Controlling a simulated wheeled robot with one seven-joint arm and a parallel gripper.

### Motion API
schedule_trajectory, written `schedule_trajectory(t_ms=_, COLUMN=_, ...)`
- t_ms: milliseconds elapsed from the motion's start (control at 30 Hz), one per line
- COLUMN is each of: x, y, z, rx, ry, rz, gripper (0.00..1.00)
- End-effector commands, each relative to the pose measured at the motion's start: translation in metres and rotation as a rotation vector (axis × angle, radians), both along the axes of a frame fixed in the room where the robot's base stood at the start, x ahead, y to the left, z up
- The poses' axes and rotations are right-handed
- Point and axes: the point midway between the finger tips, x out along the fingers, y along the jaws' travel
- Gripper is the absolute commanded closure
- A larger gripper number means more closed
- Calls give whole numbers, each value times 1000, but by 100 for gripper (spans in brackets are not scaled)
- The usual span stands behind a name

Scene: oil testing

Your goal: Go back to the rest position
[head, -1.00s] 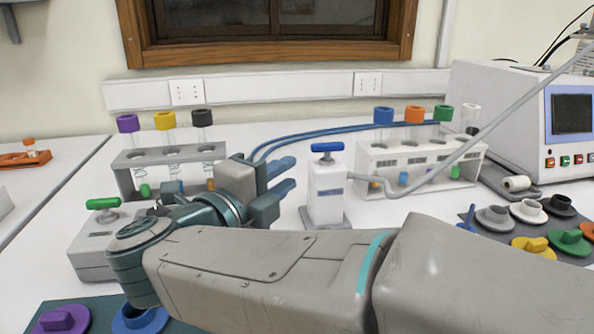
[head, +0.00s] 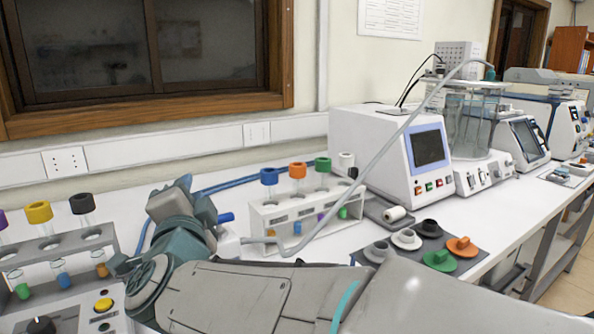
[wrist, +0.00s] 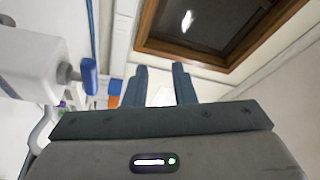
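My gripper (head: 185,195) is raised at the left of the head view, in front of the back wall. Its two dark fingers also show in the wrist view (wrist: 159,85), apart with nothing between them. In the head view the fingertips are hard to make out. A white device with a blue knob (head: 227,217) is mostly hidden behind my gripper. In the wrist view the device's white body (wrist: 35,65) and blue knob (wrist: 89,78) are at the left, beside the fingers and apart from them.
A white rack (head: 290,225) holds tubes with coloured caps, right of my gripper. A grey rack (head: 40,255) stands at the left. Coloured caps lie on a dark mat (head: 375,250). A white machine (head: 375,150) with a screen and a grey hose (head: 385,150) stands behind.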

Motion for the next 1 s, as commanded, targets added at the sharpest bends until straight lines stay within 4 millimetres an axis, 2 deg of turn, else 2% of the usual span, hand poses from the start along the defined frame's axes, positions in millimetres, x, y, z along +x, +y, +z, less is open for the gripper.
schedule_trajectory(t_ms=33, x=6, y=-7, z=9, rx=-53, ry=4, rz=25, gripper=76)
schedule_trajectory(t_ms=200, x=17, y=-26, z=6, rx=-250, ry=48, rz=126, gripper=76)
schedule_trajectory(t_ms=367, x=21, y=-54, z=-8, rx=-440, ry=129, rz=206, gripper=76)
schedule_trajectory(t_ms=567, x=13, y=-104, z=-35, rx=-672, ry=282, rz=292, gripper=76)
schedule_trajectory(t_ms=767, x=-14, y=-168, z=-66, rx=-873, ry=495, rz=370, gripper=76)
schedule_trajectory(t_ms=1000, x=-72, y=-253, z=-95, rx=-1052, ry=810, rz=460, gripper=76)
